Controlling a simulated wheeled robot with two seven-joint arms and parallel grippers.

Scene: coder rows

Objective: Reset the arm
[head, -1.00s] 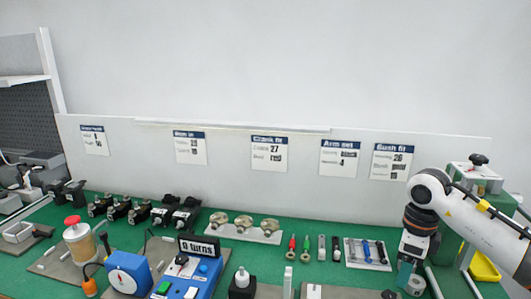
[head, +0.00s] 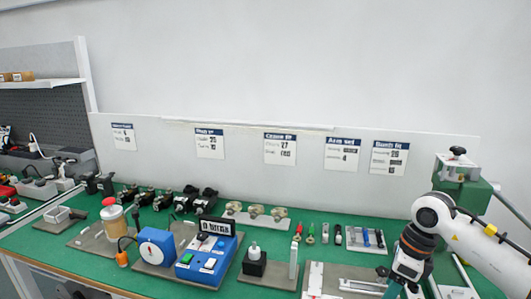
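My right arm (head: 470,238) comes in from the right, over the right end of the green bench (head: 85,262). Its gripper (head: 395,291) points down at the bottom edge of the picture. Its fingertips are cut off or too small to read, so I cannot tell if it is open or shut. My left arm and gripper are not in view. An "Arm set" card (head: 342,153) hangs on the white back panel.
A blue box with a "0 turns" display (head: 216,227), a round blue-and-white device (head: 156,248) and a black block (head: 254,262) stand on the bench. Slim tools and a small tray (head: 365,240) lie left of my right arm. A green fixture (head: 459,187) stands behind it.

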